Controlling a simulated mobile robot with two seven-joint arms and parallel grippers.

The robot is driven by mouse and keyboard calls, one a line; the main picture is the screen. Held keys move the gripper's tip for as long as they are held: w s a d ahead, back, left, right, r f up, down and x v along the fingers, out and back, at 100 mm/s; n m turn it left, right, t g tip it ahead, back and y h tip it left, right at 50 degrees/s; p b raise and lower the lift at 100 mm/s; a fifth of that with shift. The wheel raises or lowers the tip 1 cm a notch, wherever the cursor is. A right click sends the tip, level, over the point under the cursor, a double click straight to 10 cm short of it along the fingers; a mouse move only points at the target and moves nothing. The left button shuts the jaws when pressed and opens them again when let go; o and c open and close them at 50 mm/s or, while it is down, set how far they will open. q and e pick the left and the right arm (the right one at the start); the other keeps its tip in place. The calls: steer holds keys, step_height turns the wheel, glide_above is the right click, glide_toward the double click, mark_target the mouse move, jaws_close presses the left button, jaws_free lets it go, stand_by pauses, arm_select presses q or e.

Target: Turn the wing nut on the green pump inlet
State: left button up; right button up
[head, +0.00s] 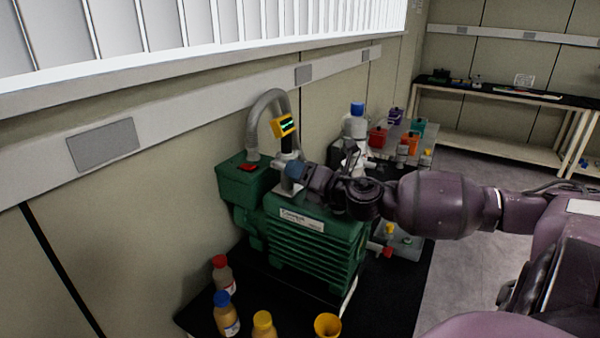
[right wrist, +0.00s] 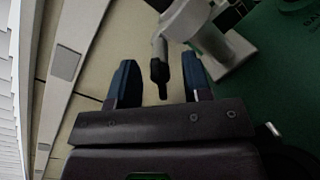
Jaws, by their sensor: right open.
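The green pump (head: 315,240) stands on a black bench top against the wall. Its inlet is a light metal fitting (right wrist: 208,35) in the right wrist view, joined to a grey hose (head: 265,105) in the head view. A dark grey wing nut (right wrist: 160,65) sticks out from the fitting's side. My right gripper (right wrist: 160,82) is open, with its two blue fingertips on either side of the wing nut's end and a visible gap on each side. My left gripper is not in view.
Bottles with red (head: 220,261) and blue (head: 222,299) caps and a yellow funnel (head: 327,324) stand in front of the pump. Several coloured containers and a blue-capped bottle (head: 357,122) stand behind. The wall is close on the left.

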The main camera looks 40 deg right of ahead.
jaws_close()
steer(key=shift+m, duration=0.3)
steer(key=shift+m, duration=2.9)
jaws_free()
steer(key=shift+s, duration=0.1)
